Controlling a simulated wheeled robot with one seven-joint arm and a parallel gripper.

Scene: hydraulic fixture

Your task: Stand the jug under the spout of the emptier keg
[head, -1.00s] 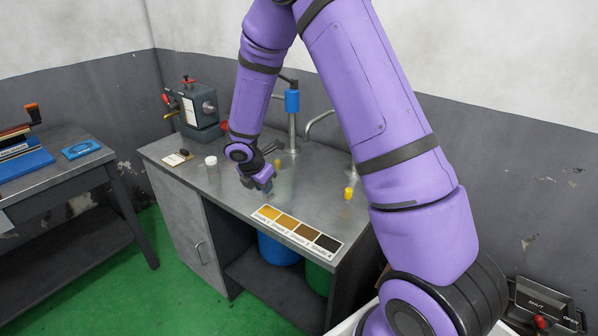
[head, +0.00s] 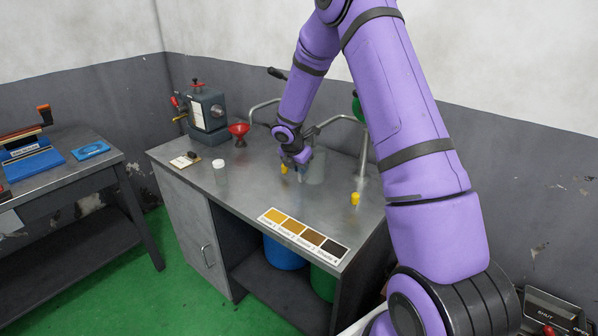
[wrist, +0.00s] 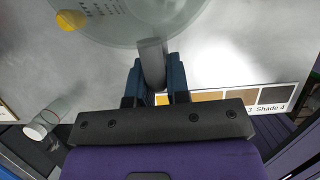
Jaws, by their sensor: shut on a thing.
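My gripper (head: 298,158) is shut on the grey handle (wrist: 152,62) of the clear jug (head: 316,170). The jug is upright over the bench, to the right of my fingers in the head view; its graduated body (wrist: 125,22) fills the top of the wrist view. Whether its base touches the bench is unclear. The right-hand spout (head: 337,120), from the post with the green top (head: 358,108), ends near above the jug; exact alignment is unclear. Another spout (head: 262,104) is left of my arm, its post hidden. The blue keg (head: 284,252) and green keg (head: 323,282) stand beneath; their levels are not visible.
Yellow pegs (head: 284,169) (head: 355,199) stand on the bench. A shade card (head: 303,234) lies along its front edge. The bench between vial and card is clear.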

